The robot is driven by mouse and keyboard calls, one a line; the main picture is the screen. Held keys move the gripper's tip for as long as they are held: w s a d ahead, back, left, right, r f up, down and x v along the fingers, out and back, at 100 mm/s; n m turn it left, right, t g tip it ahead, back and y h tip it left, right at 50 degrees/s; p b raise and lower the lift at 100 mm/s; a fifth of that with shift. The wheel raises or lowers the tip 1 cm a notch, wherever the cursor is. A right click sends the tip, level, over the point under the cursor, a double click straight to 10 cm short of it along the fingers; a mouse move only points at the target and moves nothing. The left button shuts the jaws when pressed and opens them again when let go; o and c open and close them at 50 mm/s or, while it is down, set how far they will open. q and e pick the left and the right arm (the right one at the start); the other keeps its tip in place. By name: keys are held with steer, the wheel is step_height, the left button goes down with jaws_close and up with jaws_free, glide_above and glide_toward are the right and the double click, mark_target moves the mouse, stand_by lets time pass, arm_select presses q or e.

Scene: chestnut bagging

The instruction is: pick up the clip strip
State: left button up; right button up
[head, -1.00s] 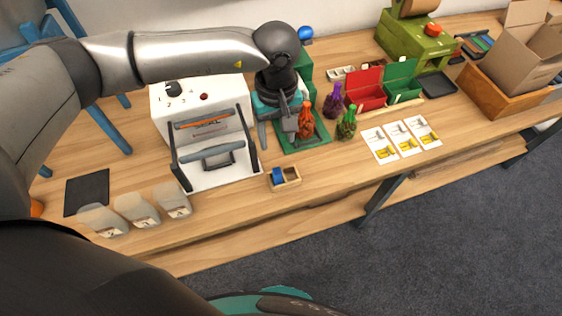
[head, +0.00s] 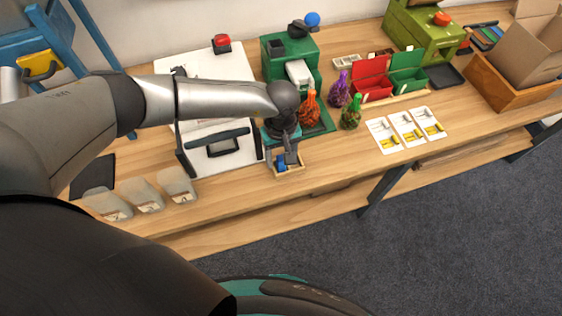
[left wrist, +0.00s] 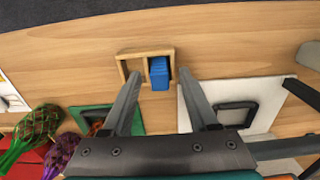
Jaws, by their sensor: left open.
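The clip strip appears to be the blue piece (head: 281,165) in a small two-compartment wooden tray (head: 292,170) near the bench's front edge. In the left wrist view the blue piece (left wrist: 159,73) sits in the right compartment of the tray (left wrist: 122,70); the left compartment looks empty. My left gripper (head: 280,156) is above the tray, pointing down. In the left wrist view its fingers (left wrist: 160,75) are apart, one on each side of the blue piece, with nothing between them. Contact with the tray cannot be told. My right gripper is not in view.
Orange (head: 310,108), purple (head: 340,90) and green (head: 351,116) net bags stand right of the gripper. A white machine (head: 205,72) is to the left, with pale bags (head: 145,196) in front. Cards (head: 407,130) lie farther right. Bare wood surrounds the tray's front and right.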

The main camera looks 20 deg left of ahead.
arm_select(q)
steer(key=shift+f, duration=0.3)
steer(key=shift+c, duration=0.2)
jaws_close()
